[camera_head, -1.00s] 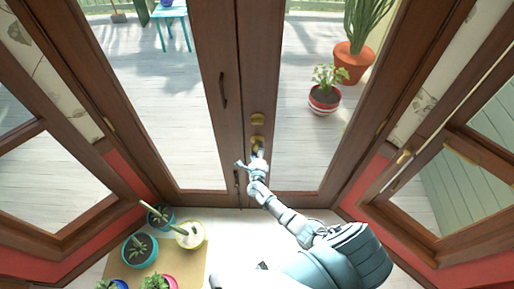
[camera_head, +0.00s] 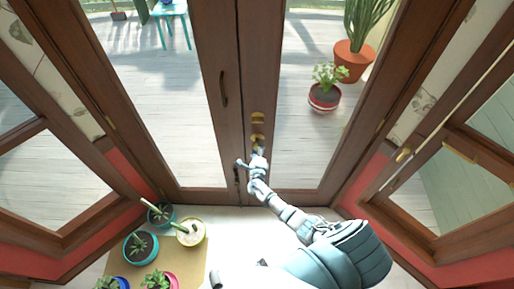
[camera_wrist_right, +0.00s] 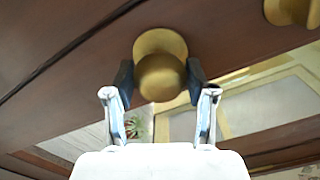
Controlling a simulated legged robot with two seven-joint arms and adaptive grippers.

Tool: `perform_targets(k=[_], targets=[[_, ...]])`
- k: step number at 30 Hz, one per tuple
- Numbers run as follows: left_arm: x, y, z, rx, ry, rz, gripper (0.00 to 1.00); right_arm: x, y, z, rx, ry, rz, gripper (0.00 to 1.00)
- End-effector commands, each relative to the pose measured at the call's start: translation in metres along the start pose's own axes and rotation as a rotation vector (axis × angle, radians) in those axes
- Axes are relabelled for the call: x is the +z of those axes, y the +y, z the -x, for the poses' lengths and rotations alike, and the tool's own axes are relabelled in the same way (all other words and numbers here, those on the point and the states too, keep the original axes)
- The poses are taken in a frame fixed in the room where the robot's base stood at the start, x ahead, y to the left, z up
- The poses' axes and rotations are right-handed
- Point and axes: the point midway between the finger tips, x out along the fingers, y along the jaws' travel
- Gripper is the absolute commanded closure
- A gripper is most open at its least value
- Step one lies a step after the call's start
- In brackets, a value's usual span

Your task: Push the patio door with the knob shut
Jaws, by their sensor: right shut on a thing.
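The patio door with the knob (camera_head: 262,60) is the right-hand brown wooden leaf with a glass pane. Its edge meets the left leaf (camera_head: 222,140) at the centre, and the two look nearly flush. I cannot tell whether a small gap remains. The round brass knob (camera_head: 257,139) is on the right leaf, and it shows large in the right wrist view (camera_wrist_right: 160,76). My right gripper (camera_head: 258,152) is shut on the knob, with one dark finger pad on each side of it. The gripper partly hides the knob in the head view.
A second brass fitting (camera_head: 258,118) sits above the knob. Potted plants, including a teal pot (camera_head: 140,250) and a yellow pot (camera_head: 191,236), stand on a tan mat at lower left. A striped pot (camera_head: 323,98) and a terracotta pot (camera_head: 352,62) stand outside.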

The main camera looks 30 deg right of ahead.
Motion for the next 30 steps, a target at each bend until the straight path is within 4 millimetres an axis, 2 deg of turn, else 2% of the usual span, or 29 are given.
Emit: perform_targets(k=[1,3,14,17,27,30], targets=[[0.000,0.000,0.000,0.000,0.000,0.000,0.49,-0.002,-0.002,-0.002,-0.004,0.004,0.001,0.38],[0.000,0.000,0.000,0.000,0.000,0.000,0.49,-0.002,-0.002,-0.002,-0.004,0.004,0.001,0.20],[0.002,-0.002,0.000,-0.002,-0.001,0.000,0.49,0.000,-0.001,0.004,-0.002,0.001,0.000,0.20],[0.002,-0.001,0.000,-0.001,0.000,0.000,0.49,0.000,0.001,0.015,-0.001,0.000,0.001,0.20],[0.001,0.000,0.000,0.000,0.000,0.000,0.49,-0.002,0.002,0.087,0.002,0.002,0.000,0.20],[0.000,0.000,0.000,0.000,0.000,0.000,0.49,-0.002,0.002,0.102,0.001,0.002,0.000,0.20]])
